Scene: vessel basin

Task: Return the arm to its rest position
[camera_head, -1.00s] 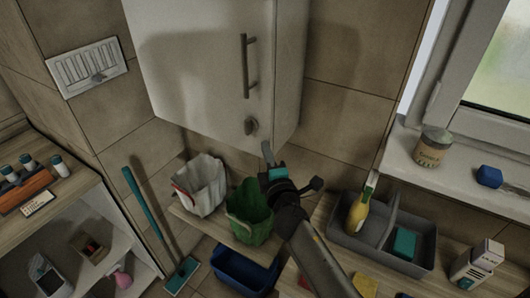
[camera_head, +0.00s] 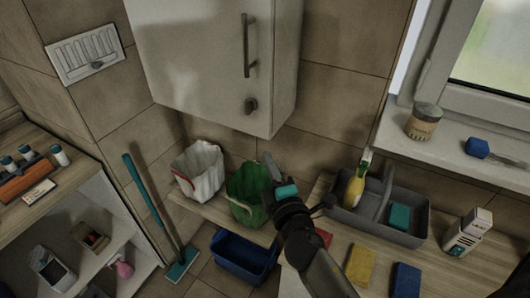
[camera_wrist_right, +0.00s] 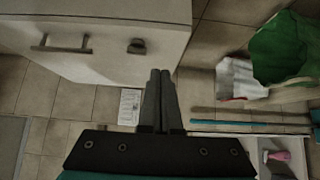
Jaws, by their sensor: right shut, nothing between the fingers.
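My right gripper (camera_head: 271,166) is in the middle of the head view, in front of the green bag and below the white wall cabinet (camera_head: 205,60). Its two fingers are together with nothing between them, as the right wrist view (camera_wrist_right: 159,100) also shows. The fingers are apart from the cabinet. My right arm comes in from the bottom of the head view. My left gripper does not show in either view.
A green bag (camera_head: 243,196) and a white bag (camera_head: 198,172) stand beside the gripper. A grey caddy (camera_head: 345,212) holds a yellow bottle (camera_head: 354,190). A blue basin (camera_head: 240,262) is below. A jar (camera_head: 423,122) stands on the sill.

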